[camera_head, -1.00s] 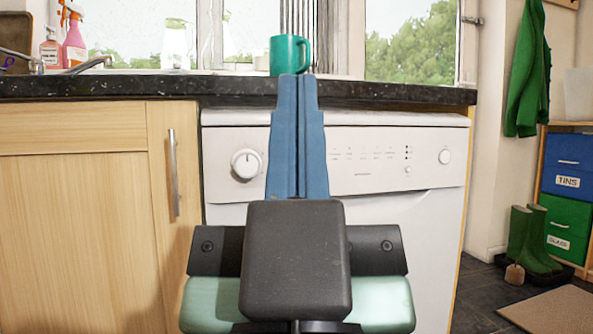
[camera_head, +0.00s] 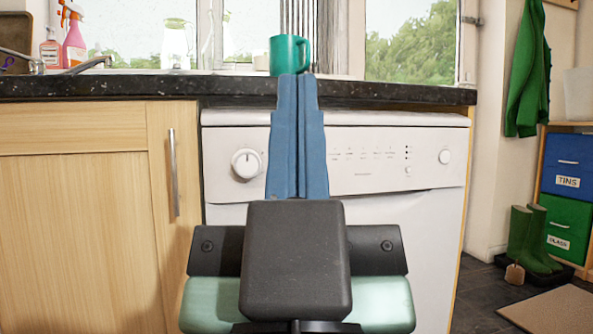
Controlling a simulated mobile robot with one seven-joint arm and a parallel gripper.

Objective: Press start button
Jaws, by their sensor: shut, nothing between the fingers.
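A white dishwasher (camera_head: 400,240) stands under the dark granite worktop. Its control panel has a large round dial (camera_head: 246,164) at the left, a round button (camera_head: 445,157) at the right and a smaller button (camera_head: 408,171) left of that. None of these has a label I can read as start. My gripper (camera_head: 297,78) points away from me, its blue fingers shut together with nothing between them. The fingers stand in front of the middle-left of the panel and hide part of it. I cannot tell how far they are from the panel.
A green mug (camera_head: 289,55) stands on the worktop (camera_head: 400,93), behind my fingertips in the picture. A wooden cupboard (camera_head: 80,220) with a bar handle is at the left. Green boots (camera_head: 530,240) and storage drawers (camera_head: 567,181) are at the right.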

